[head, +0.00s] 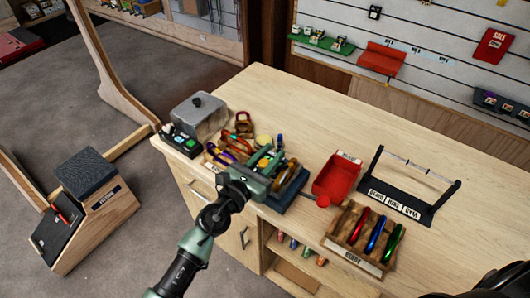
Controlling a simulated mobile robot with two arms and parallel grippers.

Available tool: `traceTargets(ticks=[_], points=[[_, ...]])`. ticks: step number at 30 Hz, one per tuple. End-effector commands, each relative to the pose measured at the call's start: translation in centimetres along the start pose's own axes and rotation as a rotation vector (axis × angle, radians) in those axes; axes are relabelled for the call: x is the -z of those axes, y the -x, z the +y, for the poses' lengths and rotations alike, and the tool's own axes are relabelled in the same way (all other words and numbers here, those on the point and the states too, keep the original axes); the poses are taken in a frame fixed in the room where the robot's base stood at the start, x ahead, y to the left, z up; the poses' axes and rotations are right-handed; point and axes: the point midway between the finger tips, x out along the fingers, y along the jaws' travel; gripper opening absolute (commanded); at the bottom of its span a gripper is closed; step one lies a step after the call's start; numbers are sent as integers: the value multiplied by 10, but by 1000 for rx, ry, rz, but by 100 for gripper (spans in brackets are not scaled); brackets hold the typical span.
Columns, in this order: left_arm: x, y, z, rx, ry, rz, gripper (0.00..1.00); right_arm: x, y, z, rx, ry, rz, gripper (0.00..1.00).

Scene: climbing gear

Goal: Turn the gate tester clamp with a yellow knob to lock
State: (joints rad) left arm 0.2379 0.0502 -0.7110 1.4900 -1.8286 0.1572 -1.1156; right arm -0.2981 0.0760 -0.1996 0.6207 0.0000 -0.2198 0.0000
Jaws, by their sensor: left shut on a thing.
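The gate tester (290,203) has a dark blue base near the front edge of the wooden counter, with an orange carabiner (291,176) on it. A small yellow knob (264,162) shows just past my left gripper (265,172). My left gripper reaches over the tester from the front and is shut at the knob. The gripper's body hides most of the clamp and the exact contact. The knob's turn angle is too small to tell. My right gripper is not in view; only a dark arm part shows at the lower right corner.
Several coloured carabiners (228,148) and a grey lidded box (200,115) crowd the left. Right of the tester are a red tray (337,178), a wooden rack (353,258) with three carabiners, and a black stand (405,207). The counter's back is clear.

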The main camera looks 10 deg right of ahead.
Motion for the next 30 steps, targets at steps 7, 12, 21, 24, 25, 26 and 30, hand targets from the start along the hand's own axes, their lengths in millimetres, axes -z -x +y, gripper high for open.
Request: traceTargets(ticks=[7, 12, 21, 24, 25, 26, 30], points=[[-2, -1, -2, 1, 1, -4, 0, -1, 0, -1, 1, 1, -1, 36], [-2, -1, -1, 0, 1, -4, 31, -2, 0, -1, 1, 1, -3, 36], [-1, -1, 0, 0, 0, -2, 48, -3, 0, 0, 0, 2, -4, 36], [-1, 1, 0, -1, 0, -1, 48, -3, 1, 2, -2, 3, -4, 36], [-1, 3, 0, -1, 0, -1, 48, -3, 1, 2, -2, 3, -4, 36], [-1, 6, 0, -1, 0, -1, 48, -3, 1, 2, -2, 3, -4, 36], [0, 28, 0, -1, -1, 1, 48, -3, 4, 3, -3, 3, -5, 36]])
